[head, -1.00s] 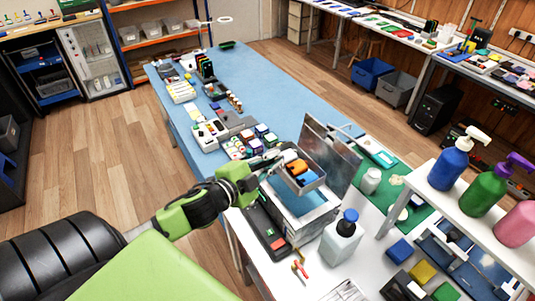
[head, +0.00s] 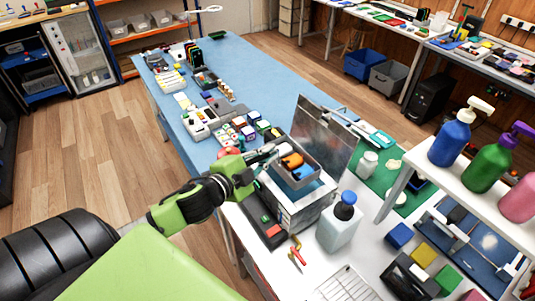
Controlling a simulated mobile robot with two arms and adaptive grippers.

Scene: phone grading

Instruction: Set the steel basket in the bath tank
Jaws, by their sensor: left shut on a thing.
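The steel basket (head: 310,178) holds an orange item and a blue item and hangs at the mouth of the bath tank (head: 299,213). The tank is a silver box with its lid raised behind it and blue liquid inside. My left gripper (head: 271,152) is shut on the basket at its left side. The basket sits over the tank's opening; I cannot tell whether it touches the bottom. My right gripper is not in view.
A white bottle with a blue cap (head: 340,222) stands close to the tank's right. Pliers with red handles (head: 296,250) and a wire rack (head: 345,286) lie in front. A shelf with pump bottles (head: 487,162) stands at the right. Several small items crowd the blue mat behind.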

